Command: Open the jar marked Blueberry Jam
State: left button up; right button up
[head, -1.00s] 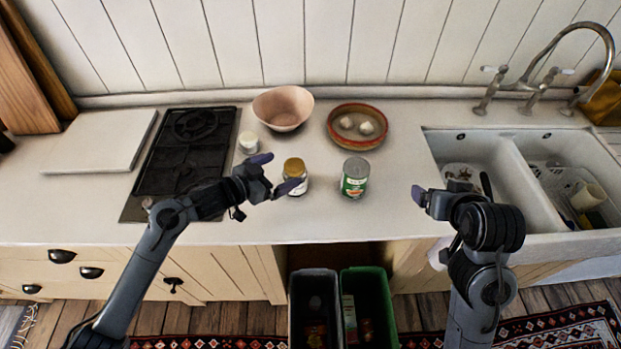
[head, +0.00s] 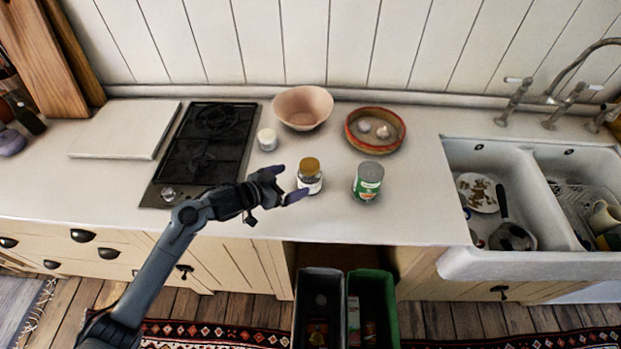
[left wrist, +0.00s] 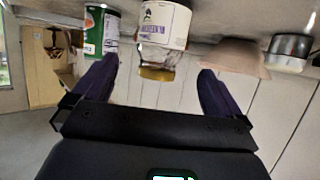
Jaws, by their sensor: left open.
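A small glass jar (head: 310,178) with a golden lid and a pale label stands upright on the counter. In the left wrist view, which is upside down, the jar's label (left wrist: 165,24) carries purple print too small to read surely, and its lid (left wrist: 156,73) points down. My left gripper (head: 283,183) is open just left of the jar, its fingers spread towards it. In the left wrist view the jar is in line with the gap between the fingertips (left wrist: 158,66), apart from both. My right gripper is out of view.
A green-labelled can (head: 368,182) stands close right of the jar. Behind are a pink bowl (head: 303,108), a red-rimmed dish (head: 352,143) and a small white-sided jar (head: 267,140). A black hob (head: 205,150) lies left, a sink (head: 470,262) right. Bare counter lies right of the can.

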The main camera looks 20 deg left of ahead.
aim_at(302, 177)
pick_arm(q)
jog(key=x, duration=0.3)
jog(key=shift+w+d, duration=0.1)
jog(key=shift+b+x, duration=0.55)
jog(key=shift+x, duration=2.15)
jog(key=shift+f, duration=0.1)
jog(key=c, duration=1.1)
